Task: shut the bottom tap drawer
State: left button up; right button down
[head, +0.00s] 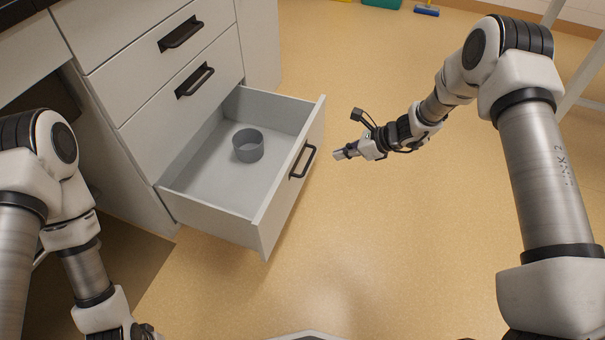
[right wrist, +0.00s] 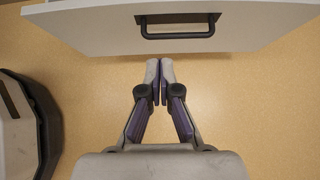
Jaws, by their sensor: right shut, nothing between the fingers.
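The bottom drawer (head: 291,190) of the white cabinet stands pulled well out. My right gripper (head: 339,155) is shut and empty, a short way right of the drawer front in the head view. In the right wrist view, the shut fingertips (right wrist: 160,63) point at the drawer front (right wrist: 100,32), just below its handle (right wrist: 176,27) in the picture, with a gap between. My left arm is at the lower left of the head view; its fingers are cut off by the frame edge.
Two drawers above, with dark handles (head: 180,33) and (head: 195,80), are shut. The tan floor (head: 370,240) right of the drawer is clear. A green bin (head: 382,3) and a blue brush (head: 427,10) lie far back. A pale table leg (head: 585,75) stands at the right.

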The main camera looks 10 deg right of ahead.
jog(key=b, duration=0.5)
send_near(294, 161)
jog(key=x, duration=0.4)
jog(key=f+x, duration=0.1)
jog(key=x, duration=0.1)
jog(key=shift+s+d, duration=0.2)
jog(key=shift+d, duration=0.1)
jog(key=shift+w+a+r, duration=0.2)
jog(key=shift+w+a, duration=0.1)
jog(key=shift+a, duration=0.1)
